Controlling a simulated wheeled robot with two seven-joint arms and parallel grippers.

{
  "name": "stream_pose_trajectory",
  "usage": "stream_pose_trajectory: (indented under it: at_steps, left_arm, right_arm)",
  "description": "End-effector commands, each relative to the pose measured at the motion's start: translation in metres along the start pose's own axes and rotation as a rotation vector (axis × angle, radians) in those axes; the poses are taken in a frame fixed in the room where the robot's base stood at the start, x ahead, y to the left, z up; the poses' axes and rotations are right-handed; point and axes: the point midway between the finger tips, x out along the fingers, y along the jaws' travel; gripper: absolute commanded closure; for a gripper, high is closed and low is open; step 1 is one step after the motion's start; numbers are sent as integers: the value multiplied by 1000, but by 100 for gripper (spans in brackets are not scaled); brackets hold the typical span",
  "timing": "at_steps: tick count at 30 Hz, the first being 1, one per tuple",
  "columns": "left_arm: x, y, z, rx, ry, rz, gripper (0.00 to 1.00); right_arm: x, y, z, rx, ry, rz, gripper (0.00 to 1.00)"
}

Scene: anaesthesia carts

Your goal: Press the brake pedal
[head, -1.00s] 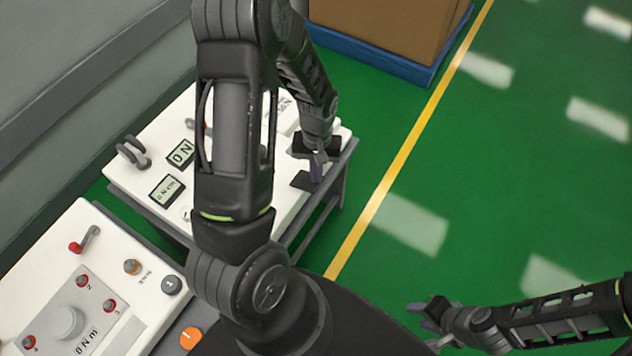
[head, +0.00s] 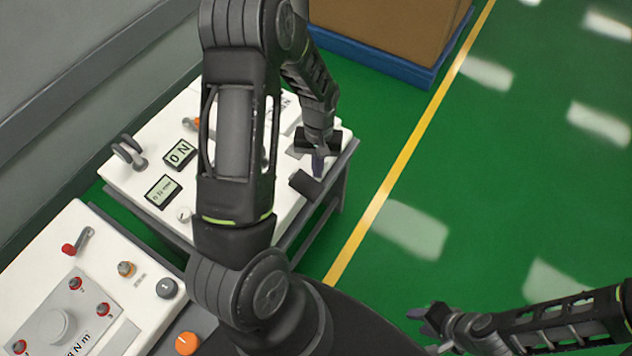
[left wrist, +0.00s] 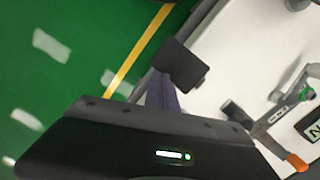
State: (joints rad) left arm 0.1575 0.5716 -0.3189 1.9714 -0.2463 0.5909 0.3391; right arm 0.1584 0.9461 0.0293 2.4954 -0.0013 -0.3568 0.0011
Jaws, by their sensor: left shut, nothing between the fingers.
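The brake pedal seems to be the black pad (head: 304,186) at the right edge of the far white cart top (head: 140,185). My left gripper (head: 318,170) is shut and empty, pointing down with its fingertips at the pad. In the left wrist view the shut fingers (left wrist: 161,94) reach behind the black pad (left wrist: 184,66), which hides their tips. I cannot tell whether they touch it. My right gripper (head: 433,330) is over the green floor at the lower right, away from the carts; its opening is unclear.
The far cart carries displays (head: 180,154) and a grey lever (head: 128,152). A nearer cart has a red-tipped lever (head: 78,242) and several knobs. A cardboard box (head: 395,25) on a blue base stands behind. Green floor (head: 500,190) is clear on the right.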

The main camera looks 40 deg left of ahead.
Motion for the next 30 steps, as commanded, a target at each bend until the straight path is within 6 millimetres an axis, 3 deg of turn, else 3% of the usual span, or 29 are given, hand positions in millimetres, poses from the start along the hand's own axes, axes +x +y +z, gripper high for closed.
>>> stream_pose_trajectory:
  at_steps: [11, 24, 30]
  left_arm:
    - [-5, 0, 0, 0, 1, 0, 100]
    - [-66, 0, -1, -1, 3, 1, 100]
    - [-78, 0, 0, -1, 0, 1, 100]
  right_arm:
    - [0, 0, 0, 0, 2, 0, 64]
    - [-1, 0, 0, 0, 2, 0, 64]
    - [-1, 0, 0, 0, 2, 0, 64]
